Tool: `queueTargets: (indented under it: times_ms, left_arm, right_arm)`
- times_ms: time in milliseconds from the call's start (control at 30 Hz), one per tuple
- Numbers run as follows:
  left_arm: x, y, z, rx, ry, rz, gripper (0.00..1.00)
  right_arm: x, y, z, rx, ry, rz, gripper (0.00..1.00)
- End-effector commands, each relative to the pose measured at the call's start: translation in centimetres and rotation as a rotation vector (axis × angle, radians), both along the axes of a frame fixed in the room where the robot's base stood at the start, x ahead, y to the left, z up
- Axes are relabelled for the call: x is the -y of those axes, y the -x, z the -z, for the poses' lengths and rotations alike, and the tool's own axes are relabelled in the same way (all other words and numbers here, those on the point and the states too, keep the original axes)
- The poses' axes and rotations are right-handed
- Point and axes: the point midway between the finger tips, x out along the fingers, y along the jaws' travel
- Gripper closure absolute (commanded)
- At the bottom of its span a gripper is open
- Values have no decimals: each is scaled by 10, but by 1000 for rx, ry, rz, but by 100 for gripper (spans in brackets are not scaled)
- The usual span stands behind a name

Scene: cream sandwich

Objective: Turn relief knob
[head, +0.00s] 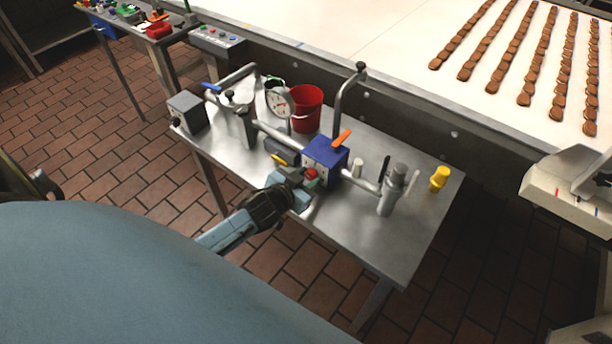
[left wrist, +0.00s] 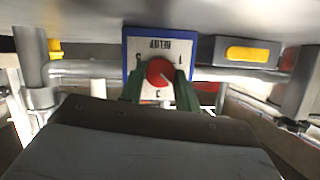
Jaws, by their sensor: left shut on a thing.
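The relief knob (left wrist: 160,72) is a round red knob on a white plate marked RELIEF, with number marks around it. The plate is on the front of a blue box (head: 326,152) on the pipework, with an orange lever on top. In the left wrist view the blue box (left wrist: 127,62) frames the plate. My left gripper (head: 305,181) reaches the box from the front left. Its green fingers (left wrist: 160,88) stand on either side of the red knob, shut on it. The knob also shows in the head view (head: 312,173). My right gripper is not in view.
The pipework stands on a steel table (head: 340,225) with a pressure gauge (head: 279,103), a red bucket (head: 307,108), a grey box (head: 187,112) and a yellow object (head: 439,179). A conveyor (head: 370,40) with rows of biscuits runs behind. The table's front right is clear.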

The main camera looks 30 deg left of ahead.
Motion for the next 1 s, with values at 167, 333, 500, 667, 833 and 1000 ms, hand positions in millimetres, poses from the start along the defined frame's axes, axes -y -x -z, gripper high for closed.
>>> queueTargets:
  times_ms: [167,333,500,667,833,1000]
  left_arm:
    - [2,0,1,9,-117,-3,91]
    - [3,0,2,16,-209,-2,91]
    - [3,0,2,20,-269,-1,91]
    - [3,0,2,22,-295,0,91]
    - [3,0,1,23,-300,0,91]
    - [3,0,1,22,-299,0,91]
  right_arm:
    - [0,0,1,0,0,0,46]
    - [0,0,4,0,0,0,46]
    - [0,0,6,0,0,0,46]
    - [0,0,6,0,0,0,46]
    - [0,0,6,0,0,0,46]
    - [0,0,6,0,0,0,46]
